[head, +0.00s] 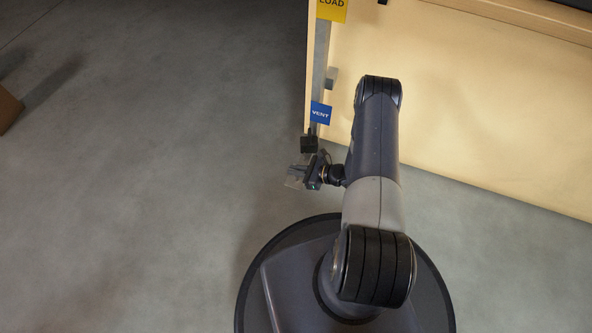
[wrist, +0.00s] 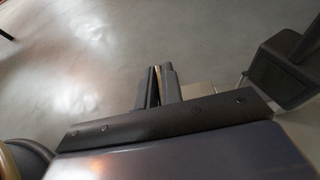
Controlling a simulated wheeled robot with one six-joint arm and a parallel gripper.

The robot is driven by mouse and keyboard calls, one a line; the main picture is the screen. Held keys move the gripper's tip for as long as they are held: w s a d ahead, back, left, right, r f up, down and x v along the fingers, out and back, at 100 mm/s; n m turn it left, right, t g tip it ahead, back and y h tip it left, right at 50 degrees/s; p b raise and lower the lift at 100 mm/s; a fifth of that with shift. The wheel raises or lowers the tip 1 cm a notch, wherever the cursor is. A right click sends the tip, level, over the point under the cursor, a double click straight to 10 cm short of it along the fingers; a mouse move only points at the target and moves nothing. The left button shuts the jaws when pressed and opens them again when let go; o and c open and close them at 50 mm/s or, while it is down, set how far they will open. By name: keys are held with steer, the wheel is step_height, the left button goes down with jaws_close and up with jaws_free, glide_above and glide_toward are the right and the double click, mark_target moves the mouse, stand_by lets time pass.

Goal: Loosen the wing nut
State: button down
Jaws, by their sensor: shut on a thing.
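My gripper (head: 297,178) is low beside the near end of the wooden cabinet, just below a small black block (head: 309,144). In the wrist view its two dark fingers (wrist: 158,84) are close together, with a thin brownish sliver between them. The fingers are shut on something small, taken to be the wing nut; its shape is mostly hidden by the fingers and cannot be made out.
A blue VENT label (head: 320,113) and a yellow LOAD label (head: 332,8) mark the metal upright (head: 321,60) along the pale wooden panel (head: 450,100). A brown box (head: 8,108) lies at far left. The grey floor (head: 150,200) between is clear.

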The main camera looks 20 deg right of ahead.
steer(key=shift+s+f+b, duration=0.1)
steer(key=shift+f+b, duration=0.2)
steer(key=shift+d+f+n+g+y+b, duration=0.15)
steer(key=shift+n+g+y+b, duration=0.15)
steer(key=shift+n+g+b, duration=0.35)
steer(key=n+g+y+b, duration=0.1)
steer(key=n+g+b, duration=0.1)
steer(key=shift+f+b, duration=0.1)
steer(key=shift+b, duration=0.2)
steer(key=n+g, duration=0.3)
steer(key=shift+y+b, duration=0.4)
steer(key=shift+r+n+g+h, duration=0.2)
steer(key=shift+n+g+h, duration=0.1)
steer(key=shift+n+g, duration=2.2)
steer(key=shift+m+g, duration=0.25)
steer(key=shift+g, duration=0.2)
steer(key=c, duration=1.6)
jaws_free()
steer(key=shift+o, duration=0.2)
steer(key=shift+r, duration=0.1)
